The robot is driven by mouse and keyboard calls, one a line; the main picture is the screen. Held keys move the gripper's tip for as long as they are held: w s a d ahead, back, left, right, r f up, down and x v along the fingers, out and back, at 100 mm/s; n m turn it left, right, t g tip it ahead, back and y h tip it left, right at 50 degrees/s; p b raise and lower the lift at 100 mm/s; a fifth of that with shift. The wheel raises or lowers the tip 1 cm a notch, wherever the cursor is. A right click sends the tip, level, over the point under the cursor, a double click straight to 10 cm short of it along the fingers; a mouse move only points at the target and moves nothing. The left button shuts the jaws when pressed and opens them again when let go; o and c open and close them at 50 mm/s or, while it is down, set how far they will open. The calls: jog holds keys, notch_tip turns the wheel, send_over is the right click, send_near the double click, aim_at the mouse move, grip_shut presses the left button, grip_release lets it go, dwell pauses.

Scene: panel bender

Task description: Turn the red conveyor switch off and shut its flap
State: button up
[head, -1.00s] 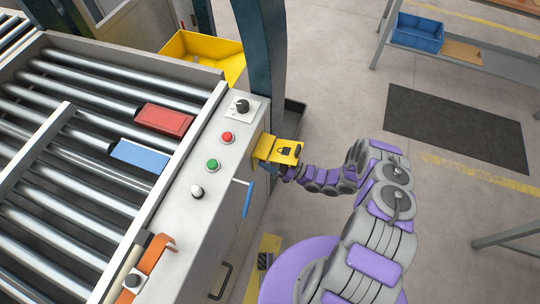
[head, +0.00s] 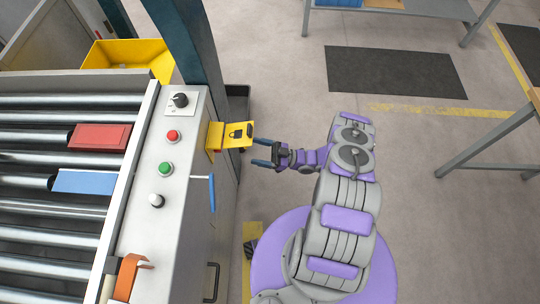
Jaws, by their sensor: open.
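A yellow flap (head: 238,134) with a padlock mark sticks out from the right side of the grey control cabinet (head: 138,211). A red round button (head: 173,136) sits on the cabinet top. I cannot make out a red switch behind or under the flap. My gripper (head: 262,153) is open and empty, just right of the flap, with its two blue fingers pointing left towards it. A small gap shows between the fingertips and the cabinet side; whether the upper finger touches the flap's edge I cannot tell.
A black knob (head: 180,100), green button (head: 166,169) and white button (head: 156,201) share the cabinet top. A thin blue piece (head: 212,193) juts from its side. A dark post (head: 181,42) stands behind the flap.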

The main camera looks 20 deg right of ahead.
jog(key=shift+b+v, duration=0.6)
jog(key=shift+v, duration=1.55)
jog(key=shift+w, duration=0.1)
jog(key=shift+c, duration=0.3)
